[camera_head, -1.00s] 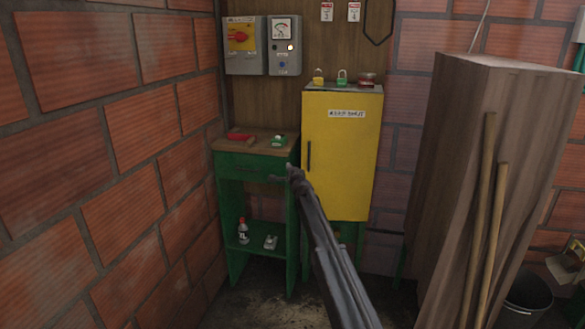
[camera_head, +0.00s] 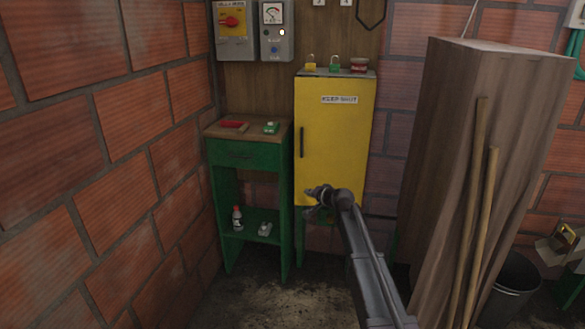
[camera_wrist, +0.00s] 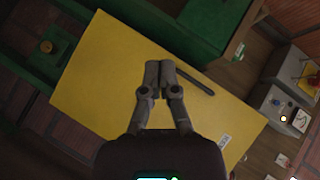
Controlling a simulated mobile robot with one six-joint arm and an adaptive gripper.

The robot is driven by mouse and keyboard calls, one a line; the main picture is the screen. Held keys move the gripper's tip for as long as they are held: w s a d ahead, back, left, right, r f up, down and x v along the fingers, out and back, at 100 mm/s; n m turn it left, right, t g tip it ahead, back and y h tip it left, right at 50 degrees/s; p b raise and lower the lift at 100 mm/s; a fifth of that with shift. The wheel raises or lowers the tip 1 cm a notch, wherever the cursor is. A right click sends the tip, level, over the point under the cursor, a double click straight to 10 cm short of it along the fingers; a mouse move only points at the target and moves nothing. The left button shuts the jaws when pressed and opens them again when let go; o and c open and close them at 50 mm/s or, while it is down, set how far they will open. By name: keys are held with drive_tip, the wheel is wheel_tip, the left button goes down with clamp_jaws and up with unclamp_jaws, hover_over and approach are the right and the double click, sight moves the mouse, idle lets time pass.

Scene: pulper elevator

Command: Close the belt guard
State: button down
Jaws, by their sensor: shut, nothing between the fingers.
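The yellow door (camera_head: 340,135) with a "KEEP SHUT" label and a dark upright handle (camera_head: 302,142) stands at the back, on a green frame. I take it to be the belt guard. It looks flat against its housing, but I cannot tell whether it is fully closed. My gripper (camera_head: 312,198) is in front of its lower left part, below the handle. In the wrist view the yellow door (camera_wrist: 95,85) fills the middle, and my gripper (camera_wrist: 158,68) is shut and empty over it, beside the handle (camera_wrist: 195,82). I cannot tell whether it touches.
A green bench (camera_head: 248,155) stands left of the door, with a bottle (camera_head: 237,218) on its lower shelf. Control boxes (camera_head: 277,35) hang above. Padlocks (camera_head: 335,62) sit on the yellow cabinet. A tall wooden column (camera_head: 435,150) with leaning poles (camera_head: 470,200) and a bucket (camera_head: 512,280) narrow the right side.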

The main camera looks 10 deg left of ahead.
drive_tip(key=s+d+f+n+g+h, duration=0.1)
drive_tip(key=s+d+f+g+h, duration=0.2)
drive_tip(key=s+d, duration=0.7)
drive_tip(key=s+d+f+n+g+h, duration=0.1)
drive_tip(key=s+d+f+g+h, duration=0.2)
drive_tip(key=s+d, duration=0.8)
drive_tip(key=s+d+f+n+g+h, duration=0.1)
drive_tip(key=s+d+f+g+h, duration=0.2)
drive_tip(key=s+d, duration=0.7)
drive_tip(key=s+f, duration=0.2)
drive_tip(key=s, duration=0.5)
drive_tip(key=shift+s+d+f+g+h, duration=0.25)
drive_tip(key=shift+s+f+g+h, duration=0.1)
drive_tip(key=shift+f+g+h, duration=0.05)
drive_tip(key=shift+s, duration=0.1)
